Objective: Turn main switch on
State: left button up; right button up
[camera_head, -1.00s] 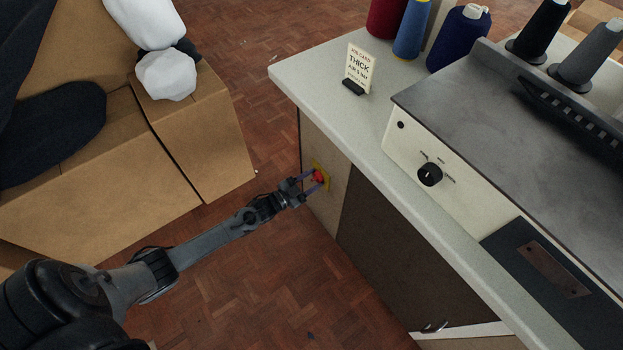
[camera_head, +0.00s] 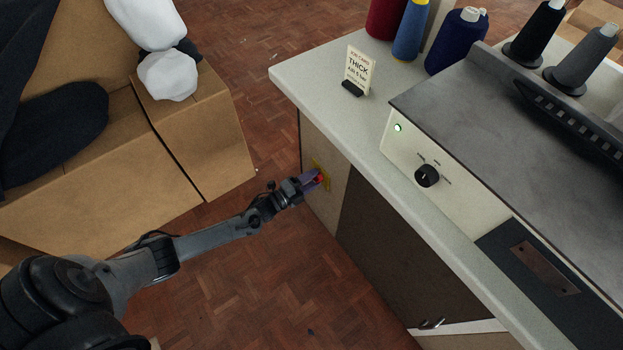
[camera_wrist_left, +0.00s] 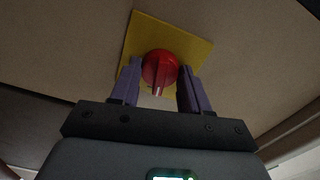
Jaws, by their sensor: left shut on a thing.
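The main switch is a red rotary knob (camera_head: 320,179) on a yellow plate (camera_head: 325,170), set in the side panel of the cabinet under the worktop. In the left wrist view the red knob (camera_wrist_left: 160,68) sits in the middle of the yellow plate (camera_wrist_left: 190,44), with a pale mark at its lower edge. My left gripper (camera_head: 316,179) is at the knob, its purple fingers (camera_wrist_left: 158,85) on either side of it and shut on it. The indicator lamp (camera_head: 397,128) on the machine's front is lit greenish white. My right gripper is not in view.
A machine (camera_head: 480,110) with a black dial (camera_head: 427,176) stands on the grey worktop (camera_head: 310,85). A job card reading THICK (camera_head: 358,70) and thread cones stand behind. Cardboard boxes (camera_head: 205,135) are at the left.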

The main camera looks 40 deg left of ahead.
pick_arm(q)
jog(key=shift+m, duration=1.1)
jog(key=o, duration=1.1)
jog(key=shift+c, duration=0.2)
jog(key=p+v, duration=0.4)
jog(key=v, duration=0.7)
jog(key=shift+p, duration=0.3)
